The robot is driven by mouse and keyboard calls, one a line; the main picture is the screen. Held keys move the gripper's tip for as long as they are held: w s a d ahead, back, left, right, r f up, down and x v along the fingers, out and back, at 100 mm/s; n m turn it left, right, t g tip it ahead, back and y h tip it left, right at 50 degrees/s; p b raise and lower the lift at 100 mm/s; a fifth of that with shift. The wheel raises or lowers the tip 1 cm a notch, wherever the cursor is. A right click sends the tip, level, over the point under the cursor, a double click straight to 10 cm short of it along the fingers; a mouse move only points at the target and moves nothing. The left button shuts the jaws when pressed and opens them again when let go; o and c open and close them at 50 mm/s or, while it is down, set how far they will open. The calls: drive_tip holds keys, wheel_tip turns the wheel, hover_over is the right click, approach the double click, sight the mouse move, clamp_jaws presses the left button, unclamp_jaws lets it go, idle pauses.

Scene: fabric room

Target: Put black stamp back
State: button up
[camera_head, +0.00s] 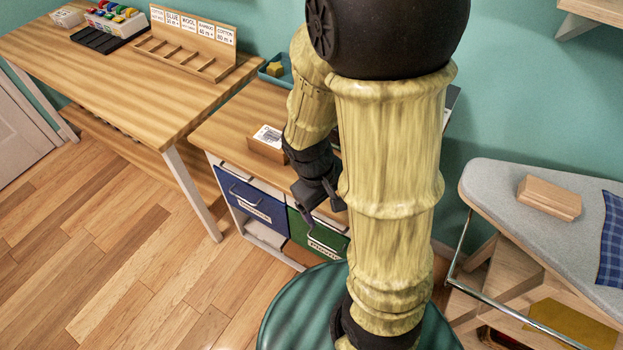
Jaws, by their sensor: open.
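I cannot make out a black stamp; my arm covers much of the small cabinet top (222,130). My gripper (322,212) is black, open and pointing down. In the picture it lies in front of the cabinet's green drawer (318,236), with nothing seen between its fingers. A small wooden box (262,152) with a white printed card sits on the cabinet top, left of my gripper. A blue-teal tray (268,78) with a yellow block (274,69) stands at the back of the cabinet top, partly behind my arm.
A long wooden table (95,75) at left holds a wooden rack (190,50) with labelled cards and a box of coloured items (113,17). A blue drawer (250,200) is beside the green one. An ironing board (490,180) with a wooden block (548,197) stands right. Floor at left is clear.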

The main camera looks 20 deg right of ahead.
drive_tip(key=w+a+r+m+t+y, duration=0.2)
drive_tip(key=w+r+m+t, duration=0.1)
drive_tip(key=r, duration=0.2)
drive_tip(key=shift+w+a+m+t, duration=0.2)
drive_tip(key=shift+a+m+t, duration=0.05)
drive_tip(key=shift+m+t, duration=0.05)
drive_tip(key=shift+f, duration=0.1)
idle(0.7)
